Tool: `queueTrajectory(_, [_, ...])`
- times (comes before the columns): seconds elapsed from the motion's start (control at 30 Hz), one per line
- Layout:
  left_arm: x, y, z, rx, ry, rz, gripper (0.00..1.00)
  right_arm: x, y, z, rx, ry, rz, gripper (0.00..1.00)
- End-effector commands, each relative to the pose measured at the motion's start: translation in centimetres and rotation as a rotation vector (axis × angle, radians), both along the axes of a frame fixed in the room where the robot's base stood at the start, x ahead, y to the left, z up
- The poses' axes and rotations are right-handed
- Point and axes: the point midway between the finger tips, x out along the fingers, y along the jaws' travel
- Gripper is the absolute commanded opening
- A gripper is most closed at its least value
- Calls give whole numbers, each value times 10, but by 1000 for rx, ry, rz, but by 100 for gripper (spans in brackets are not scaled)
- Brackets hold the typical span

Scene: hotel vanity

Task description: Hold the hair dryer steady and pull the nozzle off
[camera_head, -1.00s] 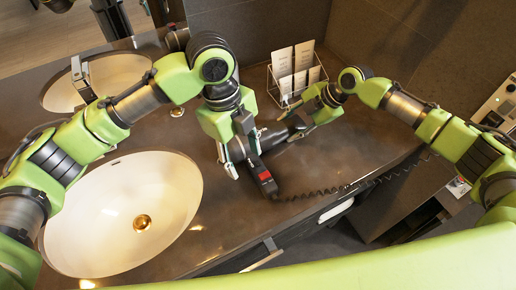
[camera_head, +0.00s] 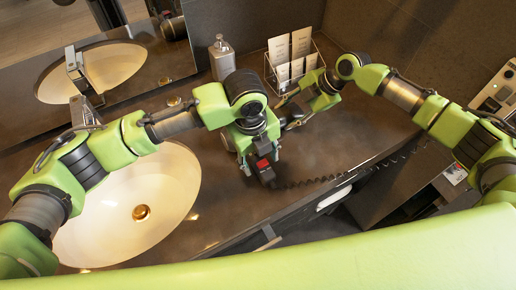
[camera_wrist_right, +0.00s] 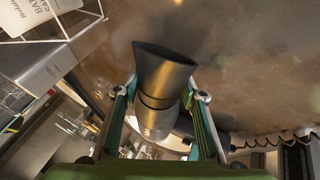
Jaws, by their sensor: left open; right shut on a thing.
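The hair dryer's dark handle with a red patch (camera_head: 263,164) shows below my left gripper in the head view. My left gripper (camera_head: 257,158) is open, over the dryer; the arm hides most of the dryer body there. My right gripper (camera_head: 290,119) is shut on the nozzle, to the upper right of the left one. In the right wrist view the black flared nozzle (camera_wrist_right: 162,72) lies between the two fingers, its wide mouth pointing up in the picture. The grey dryer barrel (camera_wrist_right: 154,122) lies in line below it.
The coiled cord (camera_head: 310,182) runs right along the counter's front edge. A wire rack with cards (camera_head: 292,58) stands behind the right gripper, close to it. A soap bottle (camera_head: 221,58) and a sink (camera_head: 120,222) are to the left. Counter to the right is clear.

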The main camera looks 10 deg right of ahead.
Motion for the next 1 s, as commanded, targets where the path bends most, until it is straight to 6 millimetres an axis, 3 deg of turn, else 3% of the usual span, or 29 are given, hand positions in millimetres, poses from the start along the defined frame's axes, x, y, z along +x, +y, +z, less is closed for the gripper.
queueTrajectory(0.2, [1, -2, -16, 0, -1, 0, 48, 0, -1, -1, -2, 2, -1, 18])
queueTrajectory(0.47, [1, -2, -17, 0, 0, 0, 48, 0, -1, -1, -2, 2, -1, 18])
queueTrajectory(0.5, [1, -2, -17, 0, 0, 0, 45, 0, -1, -1, -2, 2, -1, 18])
queueTrajectory(0.67, [1, -2, -17, 0, 0, 0, 3, 0, -1, -1, -2, 2, -1, 18])
queueTrajectory(0.7, [1, -2, -17, 0, 0, 0, 0, 0, -1, -1, -2, 2, -1, 18])
queueTrajectory(1.0, [1, -2, -17, 0, 0, 0, 0, 0, -1, -1, -3, 0, -1, 18])
